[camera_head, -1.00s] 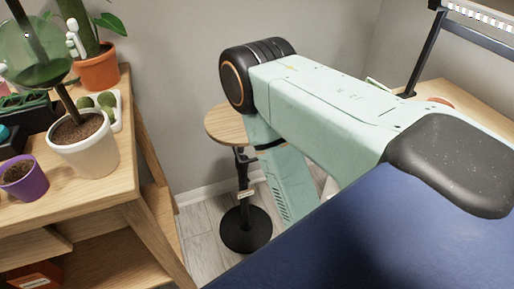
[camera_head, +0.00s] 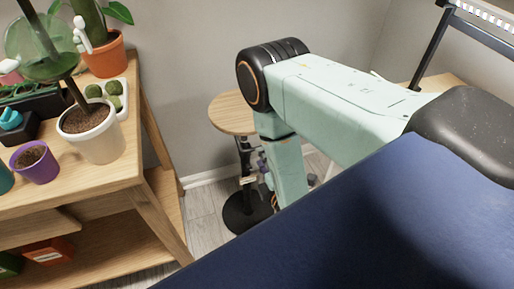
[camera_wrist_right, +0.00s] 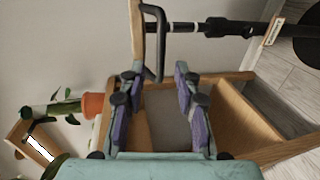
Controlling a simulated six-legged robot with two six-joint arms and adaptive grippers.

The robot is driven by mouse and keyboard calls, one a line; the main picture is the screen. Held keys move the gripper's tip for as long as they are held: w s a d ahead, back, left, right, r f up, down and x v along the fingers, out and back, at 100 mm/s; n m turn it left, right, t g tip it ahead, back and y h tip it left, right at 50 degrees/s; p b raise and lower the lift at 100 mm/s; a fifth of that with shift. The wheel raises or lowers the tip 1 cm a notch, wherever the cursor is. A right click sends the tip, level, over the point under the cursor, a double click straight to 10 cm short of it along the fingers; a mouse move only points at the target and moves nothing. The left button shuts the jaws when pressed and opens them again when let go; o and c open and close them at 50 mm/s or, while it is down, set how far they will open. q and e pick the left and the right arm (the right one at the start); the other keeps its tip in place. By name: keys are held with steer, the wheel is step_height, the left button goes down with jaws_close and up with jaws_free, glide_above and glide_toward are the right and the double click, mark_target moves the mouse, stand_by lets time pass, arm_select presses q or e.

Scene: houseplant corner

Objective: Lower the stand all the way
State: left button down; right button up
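The stand has a round wooden top (camera_head: 232,113), a black pole (camera_head: 244,160) and a round black base (camera_head: 245,212). In the right wrist view it lies sideways, with its top (camera_wrist_right: 137,30) edge-on, its pole (camera_wrist_right: 212,27) across the upper part and a small tag (camera_wrist_right: 271,30) near the base. A bent black bar (camera_wrist_right: 150,12) shows under the top and reaches between my fingertips in the picture. My right gripper (camera_wrist_right: 157,72) is open, its purple-grey fingers apart. In the head view it (camera_head: 266,178) shows beside the pole, partly hidden by my forearm. My left gripper is out of view.
A wooden plant shelf (camera_head: 150,190) stands on the left with a white pot (camera_head: 95,142), a purple pot (camera_head: 38,168) and a terracotta pot (camera_head: 103,58). A wall is behind the stand. A desk with a black lamp-like frame (camera_head: 433,45) is at the right.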

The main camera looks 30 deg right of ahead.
steer(key=shift+b+x, duration=0.55)
steer(key=shift+x, duration=2.6)
steer(key=shift+d, duration=0.1)
jaws_close()
steer(key=shift+f, duration=0.1)
